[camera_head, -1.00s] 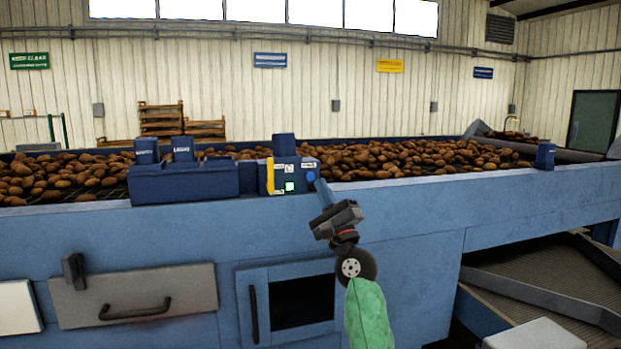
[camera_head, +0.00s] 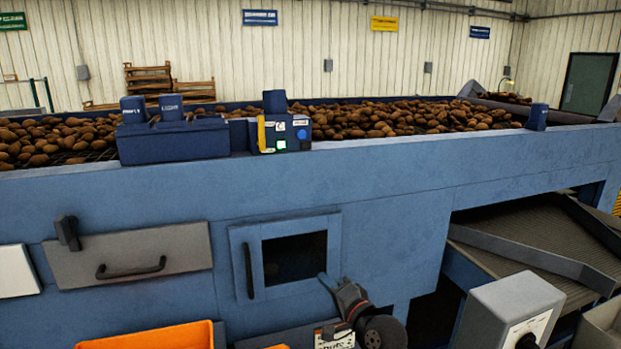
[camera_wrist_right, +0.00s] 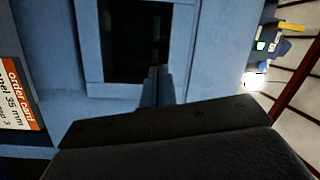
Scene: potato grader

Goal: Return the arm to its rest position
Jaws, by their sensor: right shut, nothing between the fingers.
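My right gripper (camera_head: 328,281) is low in the head view, in front of the blue grader body (camera_head: 400,215). Its fingers are together with nothing between them. They show just below and in front of the lower right corner of the framed opening (camera_head: 295,256). In the right wrist view the shut fingers (camera_wrist_right: 157,84) point toward that same opening (camera_wrist_right: 135,40). I cannot tell the exact gap to the panel. My left gripper is not in view.
A control box (camera_head: 284,133) with a lit green button sits on the grader's rim by the potatoes (camera_head: 400,118). A grey drawer front with a handle (camera_head: 130,268) is at left. An orange crate (camera_head: 160,337), an order card (camera_head: 335,337) and a grey box (camera_head: 515,305) stand low in front.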

